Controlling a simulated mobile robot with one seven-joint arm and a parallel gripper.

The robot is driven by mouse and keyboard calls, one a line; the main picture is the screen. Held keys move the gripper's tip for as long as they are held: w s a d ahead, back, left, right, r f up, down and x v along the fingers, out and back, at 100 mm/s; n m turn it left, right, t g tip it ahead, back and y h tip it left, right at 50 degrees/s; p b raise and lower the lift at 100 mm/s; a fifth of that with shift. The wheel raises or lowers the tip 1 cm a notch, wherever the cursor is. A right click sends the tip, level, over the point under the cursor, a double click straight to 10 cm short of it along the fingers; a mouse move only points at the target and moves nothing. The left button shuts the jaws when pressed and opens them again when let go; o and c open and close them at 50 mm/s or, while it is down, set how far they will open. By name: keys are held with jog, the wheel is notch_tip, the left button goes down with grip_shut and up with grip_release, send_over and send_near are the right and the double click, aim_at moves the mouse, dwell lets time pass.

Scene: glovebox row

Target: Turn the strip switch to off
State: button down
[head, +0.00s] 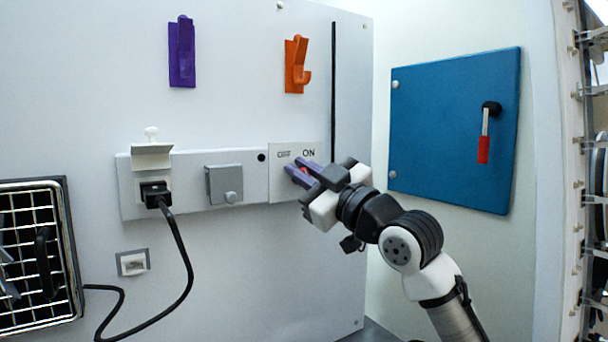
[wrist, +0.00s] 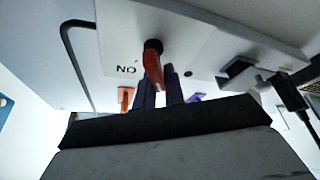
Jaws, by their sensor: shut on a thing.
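The strip switch is a red lever (wrist: 154,70) on a dark pivot, set in a pale plate (head: 283,190) at the right end of the wall strip. The plate is marked OFF at left and ON at right. My gripper (head: 301,170) is at this plate, its purple fingers shut on the red lever. In the head view only a bit of red shows between the fingers. In the wrist view the picture is upside down; the ON mark shows beside the lever and the fingers (wrist: 160,92) close around its outer part. The OFF mark is hidden there. I cannot tell the lever's exact angle.
Left along the strip (head: 245,190) are a grey cover (head: 224,184) and a black plug (head: 155,194) with a hanging cable. Purple (head: 181,52) and orange (head: 296,64) hooks are above. A blue door (head: 455,130) with a red handle is at right; a wire-fronted box (head: 66,250) is at left.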

dwell(0.4)
jog(key=c, duration=1.5)
grip_release()
jog(key=b+v, duration=0.4)
jog(key=v, duration=1)
jog(key=shift+w, duration=0.1)
